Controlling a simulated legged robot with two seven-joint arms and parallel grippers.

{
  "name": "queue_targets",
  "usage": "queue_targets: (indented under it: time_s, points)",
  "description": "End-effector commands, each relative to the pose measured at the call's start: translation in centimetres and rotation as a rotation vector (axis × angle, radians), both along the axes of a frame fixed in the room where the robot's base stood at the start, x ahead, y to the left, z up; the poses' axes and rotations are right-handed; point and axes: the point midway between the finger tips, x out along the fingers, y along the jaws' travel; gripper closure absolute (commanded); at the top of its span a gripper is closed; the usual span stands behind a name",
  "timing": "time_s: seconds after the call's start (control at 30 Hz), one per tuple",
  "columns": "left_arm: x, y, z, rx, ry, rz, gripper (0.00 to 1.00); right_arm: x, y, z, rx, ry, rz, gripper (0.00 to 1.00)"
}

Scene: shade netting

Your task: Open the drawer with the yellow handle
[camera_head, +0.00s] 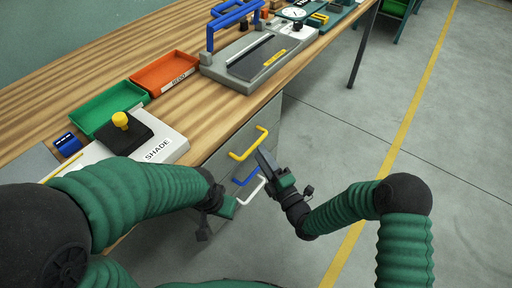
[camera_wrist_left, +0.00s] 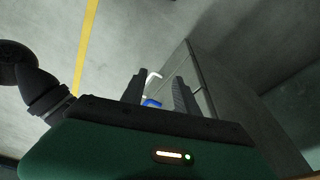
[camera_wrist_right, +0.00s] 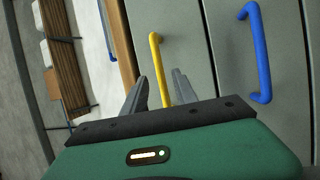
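The yellow handle (camera_head: 248,143) is on the top drawer front (camera_head: 226,148) under the bench; the drawer looks closed. A blue handle (camera_head: 246,178) and a white handle (camera_head: 252,191) sit below it. My right gripper (camera_head: 263,160) is close to the yellow handle's right end. In the right wrist view its fingers are apart, and the yellow handle (camera_wrist_right: 156,60) shows between and beyond their tips; contact cannot be told. My left gripper (camera_head: 212,226) is low beside the drawer unit; in the left wrist view (camera_wrist_left: 159,78) its fingers are apart and empty.
On the wooden bench (camera_head: 110,60) stand a green tray (camera_head: 107,109), an orange tray (camera_head: 165,73), a device with a yellow knob (camera_head: 120,120) and a grey machine with a blue lever (camera_head: 230,22). The floor (camera_head: 340,110) right of the drawers is clear.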

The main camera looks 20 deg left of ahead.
Motion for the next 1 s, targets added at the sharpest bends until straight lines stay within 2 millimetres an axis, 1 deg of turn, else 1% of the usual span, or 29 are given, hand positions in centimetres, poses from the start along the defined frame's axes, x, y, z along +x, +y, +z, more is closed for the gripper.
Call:
queue_targets:
  time_s: [0.03, 0.1, 0.2, 0.33, 0.53, 0.57, 0.8, 1.0]
  points:
    - [0.0, 0.0, -0.4, 0.0, 0.0, 0.0, 0.64, 0.8, 0.9, 0.1, 0.001, -0.003, 0.001, 0.66]
    - [0.0, 0.0, -0.6, 0.0, 0.0, 0.001, 0.64, 1.6, 1.8, 0.3, 0.001, -0.001, 0.0, 0.66]
    - [0.0, 0.0, -0.7, 0.0, 0.0, 0.001, 0.64, 2.5, 2.8, 0.6, 0.001, 0.0, 0.001, 0.66]
    - [0.0, 0.0, -0.7, 0.0, 0.0, 0.001, 0.64, 3.0, 3.1, 0.7, 0.001, 0.002, 0.0, 0.66]
    - [0.0, 0.0, -0.7, 0.0, 0.0, 0.001, 0.64, 3.0, 3.2, 0.7, 0.001, 0.002, 0.0, 0.66]
    - [0.0, 0.0, -0.7, 0.0, 0.0, 0.001, 0.64, 3.0, 3.2, 0.7, -0.001, 0.002, 0.0, 0.68]
    - [0.0, 0.0, -0.7, 0.0, 0.0, 0.001, 0.64, 3.0, 3.2, 0.7, -0.001, 0.002, 0.0, 1.0]
    - [0.0, 0.0, -0.7, 0.0, 0.0, 0.001, 0.64, 2.9, 3.2, 0.6, -0.001, 0.003, 0.002, 1.0]
